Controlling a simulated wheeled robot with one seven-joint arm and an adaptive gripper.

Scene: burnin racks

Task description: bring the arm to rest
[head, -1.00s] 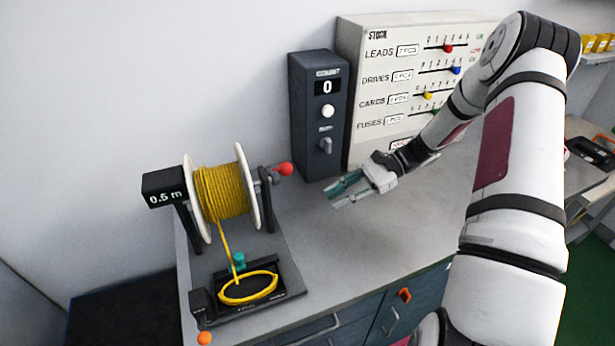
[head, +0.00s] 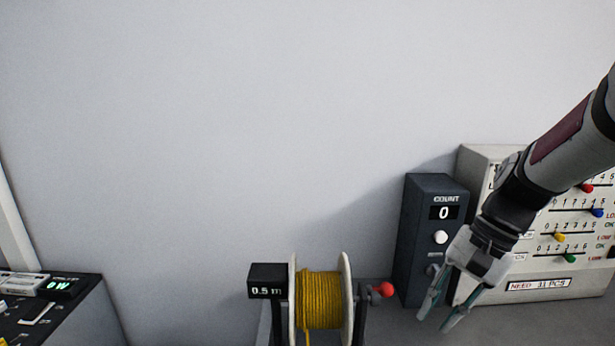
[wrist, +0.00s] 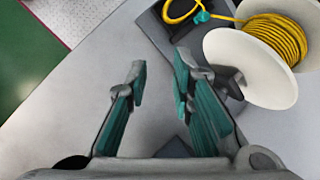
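My gripper (head: 436,318) has teal-lined fingers that stand apart with nothing between them. In the head view it hangs at the lower right, in front of the dark count box (head: 421,238) and the white stock board (head: 538,291). In the wrist view my gripper (wrist: 158,82) is open above the grey bench top (wrist: 90,75). The spool of yellow cord (wrist: 272,40) lies to the right of the fingers there, apart from them.
In the head view the spool (head: 318,300) stands on its holder with a "0.5 m" display (head: 266,281) and a red knob (head: 386,289). A dark panel device (head: 60,310) stands at the lower left. The count box reads 0. The wall above is bare.

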